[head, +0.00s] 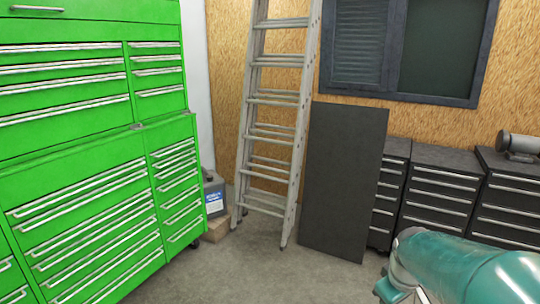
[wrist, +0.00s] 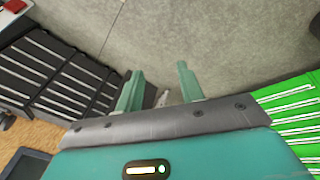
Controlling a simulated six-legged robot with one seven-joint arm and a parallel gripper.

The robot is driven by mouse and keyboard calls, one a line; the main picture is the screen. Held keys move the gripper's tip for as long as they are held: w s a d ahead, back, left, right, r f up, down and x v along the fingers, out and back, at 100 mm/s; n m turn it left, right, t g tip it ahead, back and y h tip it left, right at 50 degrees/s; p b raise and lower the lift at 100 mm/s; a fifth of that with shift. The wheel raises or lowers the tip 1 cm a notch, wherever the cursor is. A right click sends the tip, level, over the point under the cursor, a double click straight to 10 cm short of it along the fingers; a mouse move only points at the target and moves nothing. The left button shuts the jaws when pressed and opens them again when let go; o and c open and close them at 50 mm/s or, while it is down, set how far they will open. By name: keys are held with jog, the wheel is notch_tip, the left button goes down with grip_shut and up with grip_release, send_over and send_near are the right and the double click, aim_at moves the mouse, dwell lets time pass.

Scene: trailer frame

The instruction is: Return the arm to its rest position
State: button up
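My gripper (wrist: 160,77) shows in the wrist view with its two teal fingers spread apart. It is open, and I see nothing held between the fingers. Bare grey floor lies beyond the fingertips. A small pale shape shows between the fingers lower down, too small to name. In the head view, a teal section of my arm (head: 465,268) crosses the bottom right corner. The gripper fingers cannot be made out there.
A green tool cabinet (head: 70,175) stands at left. A ladder (head: 275,125) and a dark panel (head: 342,185) lean against the back wall. Black drawer cabinets (head: 437,195) stand at right; a grey cylindrical object (head: 518,144) is on top. The floor (head: 262,265) ahead is clear.

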jog(key=s+a+r+m+t+y, duration=0.1)
jog(key=s+a+r+m, duration=0.3)
jog(key=s+a, duration=0.9)
notch_tip(320, 180, up, 4)
jog(key=shift+s+a+f+m+t+y, duration=0.15)
jog(key=shift+s+a+m+t+y, duration=0.25)
jog(key=shift+t, duration=0.3)
jog(key=shift+w+d, duration=0.1)
jog(key=shift+d, duration=0.05)
